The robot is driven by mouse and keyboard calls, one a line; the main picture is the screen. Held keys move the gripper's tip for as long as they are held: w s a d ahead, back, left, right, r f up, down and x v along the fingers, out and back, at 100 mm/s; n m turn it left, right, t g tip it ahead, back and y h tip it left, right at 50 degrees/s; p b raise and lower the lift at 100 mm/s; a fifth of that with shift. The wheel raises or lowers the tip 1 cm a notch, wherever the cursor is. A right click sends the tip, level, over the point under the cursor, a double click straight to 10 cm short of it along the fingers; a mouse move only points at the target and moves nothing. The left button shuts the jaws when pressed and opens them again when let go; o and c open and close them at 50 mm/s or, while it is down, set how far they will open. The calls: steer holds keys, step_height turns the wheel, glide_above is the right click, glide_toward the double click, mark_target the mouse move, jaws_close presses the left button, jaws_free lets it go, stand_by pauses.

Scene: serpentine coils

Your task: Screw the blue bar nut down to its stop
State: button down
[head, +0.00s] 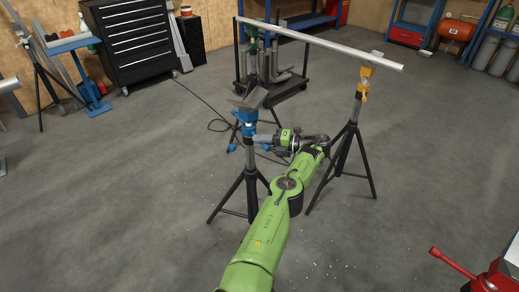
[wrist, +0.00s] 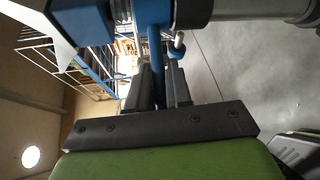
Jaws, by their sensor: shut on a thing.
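The blue bar nut (wrist: 155,45) shows in the wrist view at top centre, its hub around the threaded screw and one bar reaching down between my fingers. My gripper (wrist: 163,92) is shut on that bar. In the head view, my gripper (head: 257,139) is at the right side of the blue-topped tripod stand (head: 250,165), just below its blue head. A blue bar end (head: 232,148) shows left of the stand's post. The grey V-shaped head (head: 250,99) on top holds nothing that I can see. The nut's gap to its stop cannot be made out.
A long steel pipe (head: 320,44) lies above and behind, its right part on a yellow-topped tripod stand (head: 364,82). A dark cart (head: 278,88) stands behind. A red vise (head: 505,272) is at the lower right.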

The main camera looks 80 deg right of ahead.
steer(key=shift+w+a+y+b, duration=0.1)
steer(key=shift+y+b, duration=0.2)
steer(key=shift+b, duration=0.1)
steer(key=c, duration=1.1)
jaws_free()
steer(key=shift+c, duration=0.2)
